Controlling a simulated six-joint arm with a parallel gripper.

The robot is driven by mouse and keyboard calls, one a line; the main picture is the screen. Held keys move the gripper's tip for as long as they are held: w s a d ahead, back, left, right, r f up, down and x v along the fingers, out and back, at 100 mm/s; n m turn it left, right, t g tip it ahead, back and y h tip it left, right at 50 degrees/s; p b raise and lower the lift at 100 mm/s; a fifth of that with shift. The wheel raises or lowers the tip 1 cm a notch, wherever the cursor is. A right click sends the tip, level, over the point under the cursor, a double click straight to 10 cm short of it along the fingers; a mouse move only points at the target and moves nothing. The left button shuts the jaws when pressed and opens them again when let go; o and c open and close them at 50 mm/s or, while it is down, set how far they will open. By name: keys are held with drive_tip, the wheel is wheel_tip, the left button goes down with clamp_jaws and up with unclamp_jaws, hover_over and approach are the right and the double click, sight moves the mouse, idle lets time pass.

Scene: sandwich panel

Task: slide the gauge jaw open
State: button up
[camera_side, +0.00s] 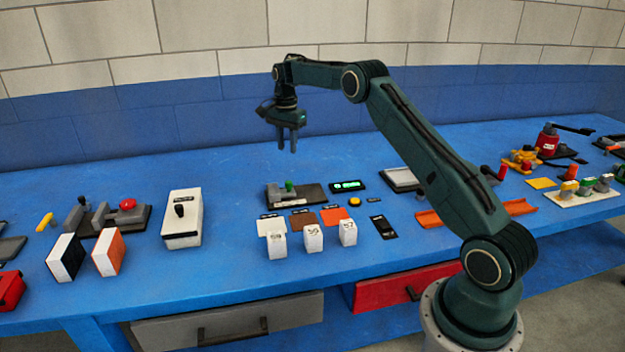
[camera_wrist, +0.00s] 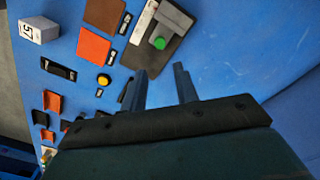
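The gauge has a dark base (camera_side: 313,194) with a grey jaw block (camera_side: 273,192) and a green knob (camera_side: 289,186); it lies on the blue bench. In the wrist view the gauge's grey block (camera_wrist: 177,18) and green knob (camera_wrist: 159,43) show at the top, beyond the fingertips. My gripper (camera_side: 287,150) hangs fingers down above the bench near the gauge, clear of it. In the wrist view my gripper (camera_wrist: 160,70) has its two fingers apart with nothing between them. Any gap at the jaw is too small to tell.
A green-lit display (camera_side: 347,185) and a yellow button (camera_side: 354,202) sit right of the gauge. White numbered blocks (camera_side: 313,238) and coloured squares (camera_side: 333,216) lie in front. A white switch box (camera_side: 182,219) stands to the left. The bench behind the gauge is clear.

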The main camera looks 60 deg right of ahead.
sight(289, 182)
drive_tip(key=shift+f, duration=0.15)
wheel_tip(289, 182, down, 13)
drive_tip(key=shift+f, duration=0.2)
idle(0.5)
clamp_jaws()
